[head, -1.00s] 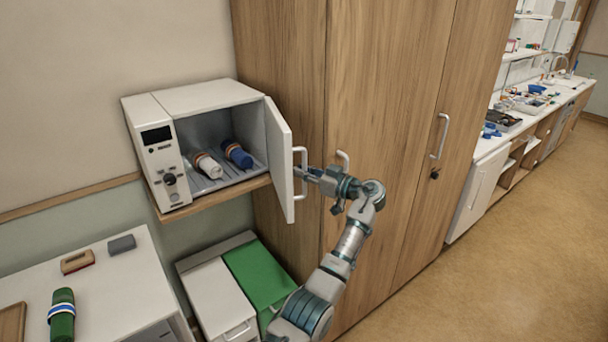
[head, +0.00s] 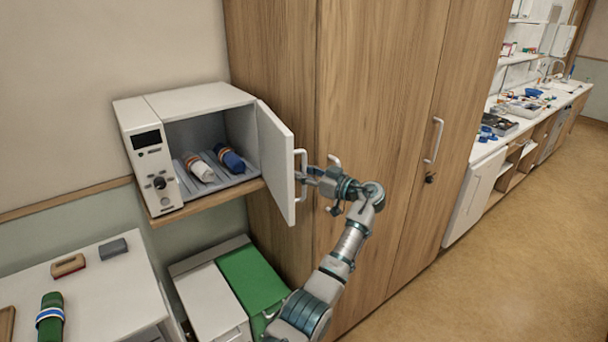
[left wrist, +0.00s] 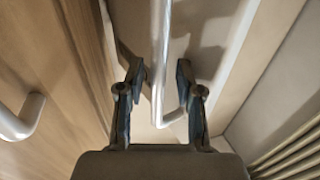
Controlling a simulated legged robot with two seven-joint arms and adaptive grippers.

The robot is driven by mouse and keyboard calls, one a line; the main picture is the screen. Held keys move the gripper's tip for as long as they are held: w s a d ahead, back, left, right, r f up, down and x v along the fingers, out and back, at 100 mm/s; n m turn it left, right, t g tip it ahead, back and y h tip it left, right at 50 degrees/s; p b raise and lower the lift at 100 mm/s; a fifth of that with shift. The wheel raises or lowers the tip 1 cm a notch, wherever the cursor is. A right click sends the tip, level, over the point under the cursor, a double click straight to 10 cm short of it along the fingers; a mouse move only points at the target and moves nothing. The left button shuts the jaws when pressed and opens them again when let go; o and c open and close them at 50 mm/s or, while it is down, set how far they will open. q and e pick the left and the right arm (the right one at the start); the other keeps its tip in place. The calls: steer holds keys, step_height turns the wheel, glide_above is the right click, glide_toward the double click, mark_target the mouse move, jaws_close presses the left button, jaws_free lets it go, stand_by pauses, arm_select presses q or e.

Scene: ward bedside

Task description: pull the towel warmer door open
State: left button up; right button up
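The towel warmer (head: 195,101) is a white box on a wooden wall shelf. Its door (head: 275,165) is hinged on the right and stands wide open, swung out toward me. A pale bar handle (head: 302,173) is on the door's outer face. My left gripper (head: 311,177) is at this handle, on its right side. In the left wrist view the two fingers (left wrist: 161,78) are spread, with the handle bar (left wrist: 160,50) between them and gaps on both sides. A white roll (head: 200,168) and a blue roll (head: 229,159) lie inside the warmer. My right gripper is not in view.
A tall wooden cabinet (head: 385,110) with its own handle (head: 434,140) stands close behind my arm. Below the warmer is a unit with a green lid (head: 252,278). A white-topped cart (head: 105,285) with a green roll (head: 49,318) is at lower left. Open floor lies right.

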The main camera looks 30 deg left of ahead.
arm_select(q)
steer(key=shift+d, duration=0.1)
steer(key=d, duration=1.2)
steer(key=shift+s, duration=0.3)
steer(key=shift+a+f, duration=0.1)
